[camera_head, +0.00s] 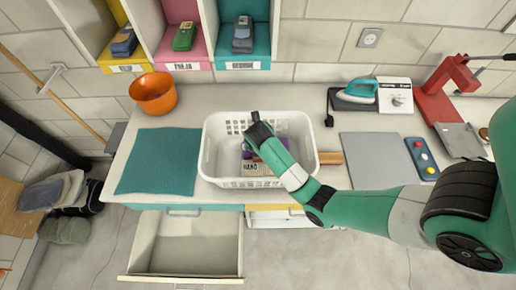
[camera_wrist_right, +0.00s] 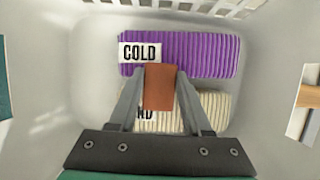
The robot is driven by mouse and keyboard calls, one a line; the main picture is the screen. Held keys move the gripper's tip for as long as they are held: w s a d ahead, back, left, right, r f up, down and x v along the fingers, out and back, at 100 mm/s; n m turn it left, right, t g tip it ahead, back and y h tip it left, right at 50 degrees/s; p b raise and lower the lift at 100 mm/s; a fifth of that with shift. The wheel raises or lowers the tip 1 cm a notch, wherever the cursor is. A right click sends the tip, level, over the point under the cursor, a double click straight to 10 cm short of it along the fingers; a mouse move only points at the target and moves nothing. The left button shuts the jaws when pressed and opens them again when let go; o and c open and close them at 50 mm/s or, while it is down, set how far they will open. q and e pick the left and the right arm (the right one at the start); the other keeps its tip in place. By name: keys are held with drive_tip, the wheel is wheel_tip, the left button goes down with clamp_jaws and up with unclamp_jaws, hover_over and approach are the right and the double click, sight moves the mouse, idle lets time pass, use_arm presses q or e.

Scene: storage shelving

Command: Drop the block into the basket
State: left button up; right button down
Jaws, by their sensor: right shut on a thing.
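The white basket (camera_head: 207,152) stands on the counter in the head view, and its walls (camera_wrist_right: 40,110) surround the right wrist view. My right gripper (camera_wrist_right: 160,74) points down over the inside of the basket, shut on a brown-orange block (camera_wrist_right: 160,90). In the head view my wrist hides the block. Below the block lie a purple ribbed bundle (camera_wrist_right: 195,52) labelled COLD and a cream ribbed bundle (camera_wrist_right: 205,105) with a partly hidden label. I cannot tell how far the block is above them. My left gripper is out of view.
A teal mat (camera_head: 160,160) and an orange bowl (camera_head: 153,94) are left of the basket. A wooden piece (camera_head: 330,157) lies at its right side, near a grey board (camera_head: 375,160). An iron (camera_head: 358,90) stands behind. An open drawer (camera_head: 185,245) juts out below.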

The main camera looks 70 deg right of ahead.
drive_tip(key=shift+f, duration=0.2)
drive_tip(key=shift+c, duration=1.7)
unclamp_jaws()
drive_tip(key=shift+r, duration=0.1)
drive_tip(key=shift+r+p, duration=0.35)
drive_tip(key=p+v, duration=0.2)
drive_tip(key=v, duration=0.5)
drive_tip(key=shift+w+r, duration=0.1)
drive_tip(key=shift+r, duration=0.2)
drive_tip(key=p+v, duration=0.5)
drive_tip(key=shift+f, duration=0.1)
